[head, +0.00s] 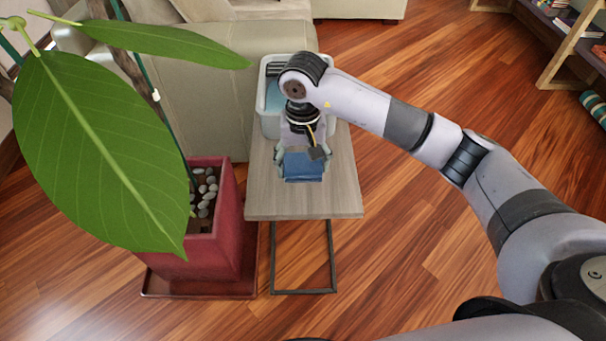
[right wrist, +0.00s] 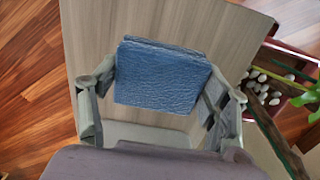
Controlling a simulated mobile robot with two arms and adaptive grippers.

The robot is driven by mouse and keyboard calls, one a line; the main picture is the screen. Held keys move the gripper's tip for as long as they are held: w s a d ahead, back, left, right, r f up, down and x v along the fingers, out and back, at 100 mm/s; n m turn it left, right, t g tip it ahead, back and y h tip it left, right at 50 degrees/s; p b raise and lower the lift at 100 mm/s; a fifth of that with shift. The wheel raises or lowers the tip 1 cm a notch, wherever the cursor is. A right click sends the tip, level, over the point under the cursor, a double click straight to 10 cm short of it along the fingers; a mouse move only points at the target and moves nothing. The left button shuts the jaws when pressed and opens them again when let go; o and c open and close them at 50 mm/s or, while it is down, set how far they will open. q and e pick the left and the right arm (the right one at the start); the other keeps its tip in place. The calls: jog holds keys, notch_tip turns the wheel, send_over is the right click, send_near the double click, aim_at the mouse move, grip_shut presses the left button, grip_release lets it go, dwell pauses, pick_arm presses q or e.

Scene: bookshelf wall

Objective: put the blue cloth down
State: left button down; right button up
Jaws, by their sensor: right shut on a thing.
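The blue cloth (head: 303,167) is a folded, textured block at the near half of the small wooden side table (head: 300,205). My right gripper (head: 303,155) reaches down over the table from the right and is shut on the cloth. In the right wrist view the cloth (right wrist: 160,78) lies between the two fingers, with the wood grain of the tabletop (right wrist: 190,22) behind it. I cannot tell whether its underside touches the tabletop. My left gripper is not in view.
A light grey bin (head: 264,108) with something blue inside stands on the table's far half, partly hidden by my arm. A red planter (head: 222,225) with pebbles and large leaves (head: 95,150) is left of the table. A sofa (head: 195,95) is behind. Bare tabletop shows at the near edge.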

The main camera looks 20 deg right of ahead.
aim_at(303, 185)
notch_tip(303, 185, down, 4)
jog(key=shift+f, duration=0.2)
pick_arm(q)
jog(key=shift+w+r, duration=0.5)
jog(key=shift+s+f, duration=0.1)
pick_arm(e)
jog(key=shift+f, duration=0.1)
jog(key=shift+b, duration=0.3)
jog(key=o, duration=0.7)
jog(key=shift+c, duration=0.2)
jog(key=shift+o, duration=1.3)
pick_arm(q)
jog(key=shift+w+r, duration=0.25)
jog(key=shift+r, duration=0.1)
pick_arm(e)
jog(key=shift+o, duration=0.4)
